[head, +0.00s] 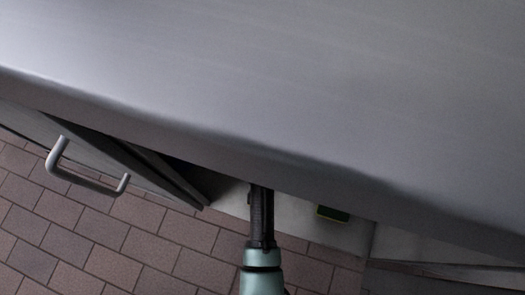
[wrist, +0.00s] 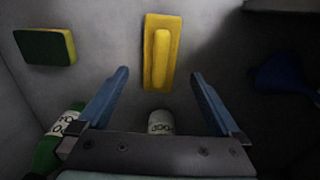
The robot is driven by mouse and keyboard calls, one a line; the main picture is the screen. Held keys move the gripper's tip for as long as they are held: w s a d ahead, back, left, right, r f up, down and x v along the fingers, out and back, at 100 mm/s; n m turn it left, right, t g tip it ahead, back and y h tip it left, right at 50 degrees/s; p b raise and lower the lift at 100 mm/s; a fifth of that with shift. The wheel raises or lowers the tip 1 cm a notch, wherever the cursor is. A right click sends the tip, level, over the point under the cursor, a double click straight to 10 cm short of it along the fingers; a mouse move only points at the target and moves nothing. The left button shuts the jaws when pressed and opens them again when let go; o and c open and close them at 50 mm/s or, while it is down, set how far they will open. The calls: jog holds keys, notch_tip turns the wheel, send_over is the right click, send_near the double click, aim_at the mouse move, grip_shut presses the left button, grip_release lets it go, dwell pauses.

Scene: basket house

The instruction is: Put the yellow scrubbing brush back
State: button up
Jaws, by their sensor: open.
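The yellow scrubbing brush (wrist: 161,52) lies flat against a grey surface in the upper middle of the wrist view, its long raised handle facing the camera. My gripper (wrist: 160,74) is open, its two blue fingers spread to either side below the brush. Nothing is between the fingers, and the brush appears apart from them. In the head view my gripper's fingertips are hidden under the counter edge, and the brush is not visible.
A green and yellow sponge (wrist: 45,46) is at the upper left; it also shows under the counter (head: 333,214). A green bottle (wrist: 60,140), a white labelled container (wrist: 160,122) and a blue object (wrist: 287,75) stand around. The counter (head: 280,80) overhangs; a cabinet door (head: 110,155) stands open at left.

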jog(key=shift+r+p, duration=1.05)
jog(key=shift+r, duration=1.35)
